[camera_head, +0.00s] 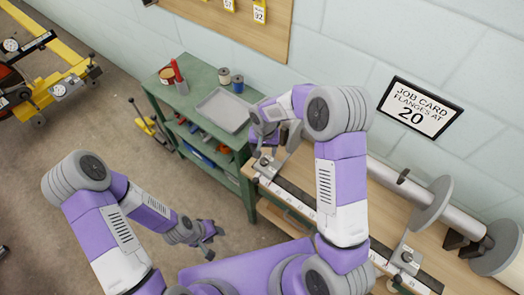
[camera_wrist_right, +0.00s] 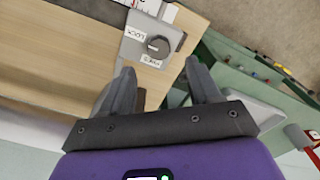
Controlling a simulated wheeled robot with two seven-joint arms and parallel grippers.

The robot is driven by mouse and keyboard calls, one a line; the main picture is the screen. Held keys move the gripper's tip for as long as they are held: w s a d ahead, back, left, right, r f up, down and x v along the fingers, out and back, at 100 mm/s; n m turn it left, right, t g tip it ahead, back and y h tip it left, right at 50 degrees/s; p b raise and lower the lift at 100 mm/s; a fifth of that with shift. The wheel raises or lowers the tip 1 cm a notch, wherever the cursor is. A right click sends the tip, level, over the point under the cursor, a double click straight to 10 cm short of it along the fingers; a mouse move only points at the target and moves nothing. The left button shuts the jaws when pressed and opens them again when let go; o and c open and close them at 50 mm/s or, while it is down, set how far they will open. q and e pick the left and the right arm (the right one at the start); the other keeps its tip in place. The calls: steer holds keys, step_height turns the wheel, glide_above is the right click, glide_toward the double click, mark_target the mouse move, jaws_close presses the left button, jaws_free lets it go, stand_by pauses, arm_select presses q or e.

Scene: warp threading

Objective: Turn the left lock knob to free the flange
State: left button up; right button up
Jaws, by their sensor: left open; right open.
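The left lock knob (camera_wrist_right: 158,46) is a dark round knob on a grey block (camera_wrist_right: 133,47) with LOCK and OPEN labels, in the right wrist view. I cannot tell which label it points at. My right gripper (camera_wrist_right: 162,82) is open and empty, its fingertips just short of the knob and apart from it. In the head view my right gripper (camera_head: 265,142) is over the bench's left end, near the left lock block (camera_head: 264,163). The left flange is mostly hidden behind my right arm. My left gripper (camera_head: 209,235) is open and empty, away from the bench.
The wooden bench (camera_head: 405,215) carries a ruler strip (camera_head: 295,197), a right flange (camera_head: 432,205) on a roller and a right lock knob (camera_head: 406,256). A green cart (camera_head: 190,98) with a grey tray (camera_head: 224,110) stands left of the bench. A job card (camera_head: 420,108) reads flanges at 20.

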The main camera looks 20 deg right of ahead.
mark_target(264, 161)
steer(key=f, duration=0.6)
steer(key=shift+s, duration=0.2)
steer(key=shift+c, duration=0.4)
steer(key=c, duration=1)
